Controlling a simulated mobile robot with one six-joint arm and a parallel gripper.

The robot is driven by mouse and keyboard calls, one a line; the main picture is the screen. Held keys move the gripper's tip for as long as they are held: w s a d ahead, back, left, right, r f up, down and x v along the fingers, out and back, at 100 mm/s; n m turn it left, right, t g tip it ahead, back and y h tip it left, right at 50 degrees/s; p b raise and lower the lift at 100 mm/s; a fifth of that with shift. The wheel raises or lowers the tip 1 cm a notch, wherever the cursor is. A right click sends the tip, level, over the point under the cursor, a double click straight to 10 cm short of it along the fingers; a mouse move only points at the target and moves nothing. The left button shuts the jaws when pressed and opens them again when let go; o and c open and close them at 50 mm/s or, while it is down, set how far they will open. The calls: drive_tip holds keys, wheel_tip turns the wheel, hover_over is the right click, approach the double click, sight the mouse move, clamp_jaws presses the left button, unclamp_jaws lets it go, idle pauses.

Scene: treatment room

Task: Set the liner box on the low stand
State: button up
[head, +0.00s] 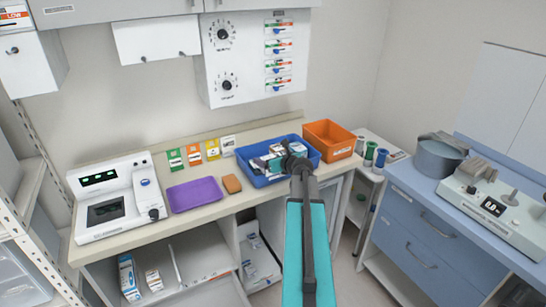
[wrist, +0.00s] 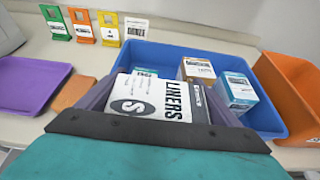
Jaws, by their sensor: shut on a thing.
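The liner box (wrist: 150,100), white with black "LINERS" lettering and an "S" disc, is between the fingers of my gripper (wrist: 160,96) in the wrist view. The gripper is shut on it. In the head view my gripper (head: 277,160) is over the blue bin (head: 262,181) on the counter, and my arm hides part of the bin. I cannot tell whether the box touches the bin's floor. A low white stand (head: 360,211) seems to fill the gap between the two counters. Cups stand on its top; I cannot be sure it is the task's stand.
Other boxes (wrist: 197,70) remain in the blue bin, close beyond the liner box. An orange bin (head: 330,141) stands right of it. A sponge-like block (head: 232,184), a purple tray (head: 195,195) and a white device (head: 116,199) lie left. Coloured cards (head: 194,154) stand behind.

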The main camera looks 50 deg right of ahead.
drive_tip(key=shift+f, duration=0.15)
drive_tip(key=o, duration=1.1)
drive_tip(key=b+v, duration=0.2)
drive_tip(key=v, duration=1)
drive_tip(key=shift+b, duration=0.35)
